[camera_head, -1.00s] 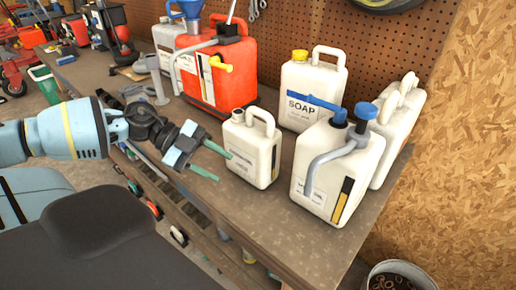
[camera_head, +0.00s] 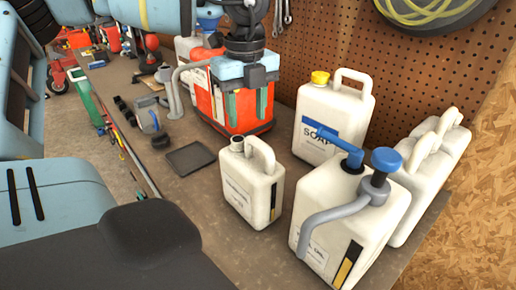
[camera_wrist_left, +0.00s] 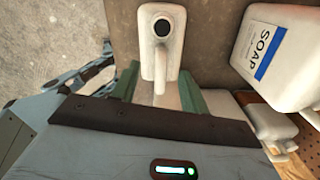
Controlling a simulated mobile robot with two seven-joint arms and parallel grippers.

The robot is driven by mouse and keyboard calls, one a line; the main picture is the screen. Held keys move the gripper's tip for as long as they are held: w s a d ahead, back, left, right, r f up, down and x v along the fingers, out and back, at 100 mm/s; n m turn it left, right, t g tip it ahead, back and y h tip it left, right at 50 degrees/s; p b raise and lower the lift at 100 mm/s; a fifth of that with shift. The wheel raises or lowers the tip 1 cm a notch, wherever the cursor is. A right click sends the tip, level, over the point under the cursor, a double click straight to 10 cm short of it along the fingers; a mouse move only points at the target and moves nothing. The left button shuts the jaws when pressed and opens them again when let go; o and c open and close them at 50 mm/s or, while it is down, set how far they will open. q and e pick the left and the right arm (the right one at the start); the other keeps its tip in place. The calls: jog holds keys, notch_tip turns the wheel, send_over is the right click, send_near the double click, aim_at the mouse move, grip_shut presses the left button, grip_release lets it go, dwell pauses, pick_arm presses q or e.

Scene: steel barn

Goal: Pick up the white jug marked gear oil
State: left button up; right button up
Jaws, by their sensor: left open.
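A small white jug (camera_head: 252,187) with an open neck and a loop handle stands upright on the bench. Its label is too blurred to read. In the left wrist view the same jug (camera_wrist_left: 161,42) is seen from above, just beyond the fingertips. My left gripper (camera_head: 246,110) points down with its green fingers apart and empty, in front of the red can in the picture. Its fingers also show in the left wrist view (camera_wrist_left: 158,92), to either side of the jug's near end. I cannot tell whether they touch it. My right gripper is not in view.
A larger white jug with a blue-handled pump (camera_head: 350,215) stands close right of the small jug. A white soap jug (camera_head: 333,115) stands behind, more white jugs (camera_head: 430,160) at right. The red can (camera_head: 215,108) is behind my gripper. A dark flat tray (camera_head: 190,158) lies left.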

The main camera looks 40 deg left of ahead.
aim_at(250, 156)
pick_arm(q)
jog(key=shift+s+f, duration=0.1)
jog(key=shift+f, duration=1.3)
jog(key=shift+d+f, duration=0.1)
jog(key=shift+f, duration=0.5)
jog(key=f, duration=0.2)
jog(key=f+p, duration=0.1)
jog(key=shift+w, duration=0.25)
jog(key=shift+f, duration=0.45)
jog(key=shift+c, duration=0.5)
jog(key=c, duration=0.5)
grip_shut()
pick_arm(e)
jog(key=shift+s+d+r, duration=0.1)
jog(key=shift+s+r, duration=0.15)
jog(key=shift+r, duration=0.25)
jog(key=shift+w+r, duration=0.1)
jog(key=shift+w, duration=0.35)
